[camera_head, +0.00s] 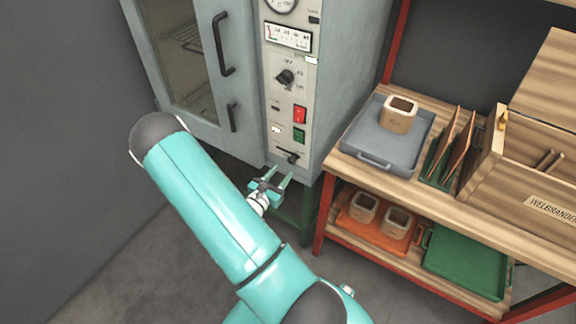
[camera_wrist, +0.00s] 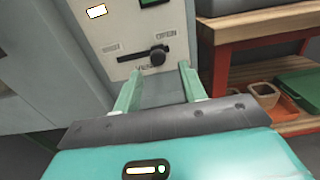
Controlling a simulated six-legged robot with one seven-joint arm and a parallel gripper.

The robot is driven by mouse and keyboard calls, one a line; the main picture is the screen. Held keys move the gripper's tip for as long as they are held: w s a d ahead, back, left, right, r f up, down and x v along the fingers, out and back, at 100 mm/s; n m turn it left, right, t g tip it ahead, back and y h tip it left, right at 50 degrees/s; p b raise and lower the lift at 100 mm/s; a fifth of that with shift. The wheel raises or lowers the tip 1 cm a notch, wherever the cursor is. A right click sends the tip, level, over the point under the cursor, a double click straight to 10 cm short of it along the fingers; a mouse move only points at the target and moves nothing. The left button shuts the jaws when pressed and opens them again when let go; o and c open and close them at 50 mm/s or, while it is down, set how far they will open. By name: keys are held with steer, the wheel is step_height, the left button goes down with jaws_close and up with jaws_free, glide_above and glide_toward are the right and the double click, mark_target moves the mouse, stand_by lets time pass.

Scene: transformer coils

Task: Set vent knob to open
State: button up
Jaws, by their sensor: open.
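The vent knob (camera_wrist: 157,57) is a small dark round knob on a dark slot or bar low on the oven's control panel. It sits toward the right end of the bar in the wrist view. It also shows in the head view (camera_head: 292,158). Small labels stand above the bar at left and right, too blurred to read surely; one below is partly covered. My gripper (camera_wrist: 158,76) is open and empty, its two pale green fingers pointing at the panel just below the knob. It also shows in the head view (camera_head: 279,176). I see no contact with the knob.
The grey oven (camera_head: 345,85) has a glass door with dark handles at left. Above the vent knob are a rotary dial (camera_head: 285,77), a red switch (camera_head: 300,114) and a green switch (camera_head: 299,135). A wooden bench (camera_head: 340,160) with trays and boxes stands close at right.

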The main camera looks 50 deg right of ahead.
steer(key=a, duration=0.6)
steer(key=shift+s+a, duration=0.15)
steer(key=shift+s, duration=0.15)
steer(key=s+a+r+m+g+y, duration=0.1)
steer(key=a+r+m+g+y, duration=0.2)
steer(key=r+m, duration=0.35)
steer(key=s+a+r+m+g+y, duration=0.25)
steer(key=r+m, duration=0.25)
steer(key=r, duration=0.3)
steer(key=s+a+r+m+t+y, duration=0.1)
steer(key=a+r+m+t+y, duration=0.3)
steer(key=a+r, duration=0.6)
steer(key=s+a+r+m+t+y, duration=0.2)
steer(key=a+r+t+y, duration=0.3)
steer(key=a, duration=0.8)
step_height(320, 180, up, 5)
steer(key=m+y, duration=0.1)
steer(key=y, duration=0.2)
steer(key=shift+f+m, duration=0.15)
steer(key=shift+m, duration=0.2)
